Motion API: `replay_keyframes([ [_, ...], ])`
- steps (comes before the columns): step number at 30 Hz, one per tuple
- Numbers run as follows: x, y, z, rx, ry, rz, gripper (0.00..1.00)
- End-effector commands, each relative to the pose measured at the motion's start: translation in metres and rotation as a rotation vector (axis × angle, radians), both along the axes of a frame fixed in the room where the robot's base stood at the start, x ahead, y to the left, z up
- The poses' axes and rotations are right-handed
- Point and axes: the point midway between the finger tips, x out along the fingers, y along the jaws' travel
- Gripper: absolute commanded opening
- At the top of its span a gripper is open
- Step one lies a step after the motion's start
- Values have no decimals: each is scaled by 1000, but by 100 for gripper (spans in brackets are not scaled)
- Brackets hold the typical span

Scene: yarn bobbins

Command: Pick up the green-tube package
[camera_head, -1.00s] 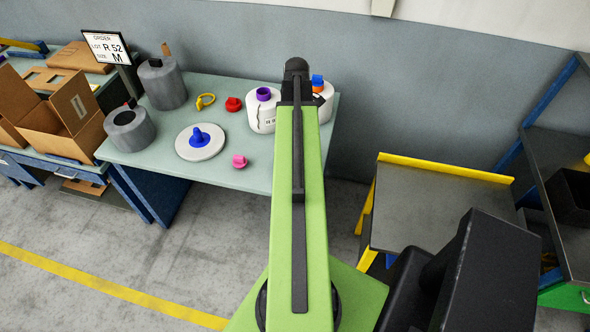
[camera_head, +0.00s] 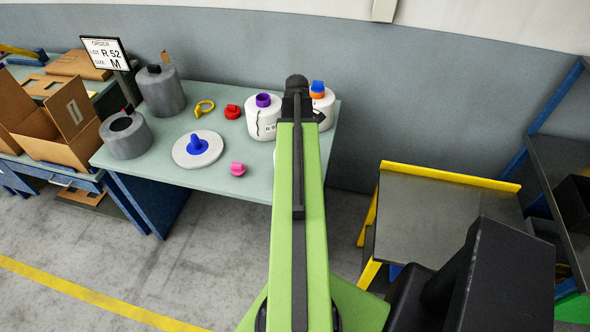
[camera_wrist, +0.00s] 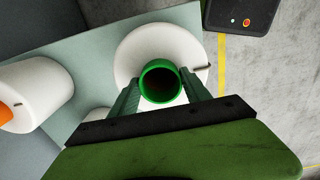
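The green-tube package is a white yarn bobbin (camera_wrist: 128,55) with a green tube (camera_wrist: 148,66) rising from its middle, on the pale table. In the wrist view my gripper (camera_wrist: 159,78) has one finger on each side of the tube, close to its wall. The fingers are apart, and I see no clear squeeze on the tube; contact is hard to judge. In the head view my arm hides the gripper and nearly all of this package.
Beside it are a white package with a purple tube (camera_head: 264,120) and one with an orange tube (camera_head: 322,108). The table (camera_head: 215,177) also carries grey bobbins (camera_head: 128,140), a white disc with a blue piece (camera_head: 197,148), and small pink, red and yellow parts. A yellow-edged bench (camera_head: 440,215) stands right.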

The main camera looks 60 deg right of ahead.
Motion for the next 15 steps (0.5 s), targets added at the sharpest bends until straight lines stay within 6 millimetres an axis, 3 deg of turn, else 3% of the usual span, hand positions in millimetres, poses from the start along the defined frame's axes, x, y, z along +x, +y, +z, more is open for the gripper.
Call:
replay_keyframes([
  [2, 0, 1, 0, 2, 1, 0, 40],
  [11, -1, 1, 0, 4, 1, 0, 1],
  [15, -1, 1, 0, 4, 1, 0, 0],
])
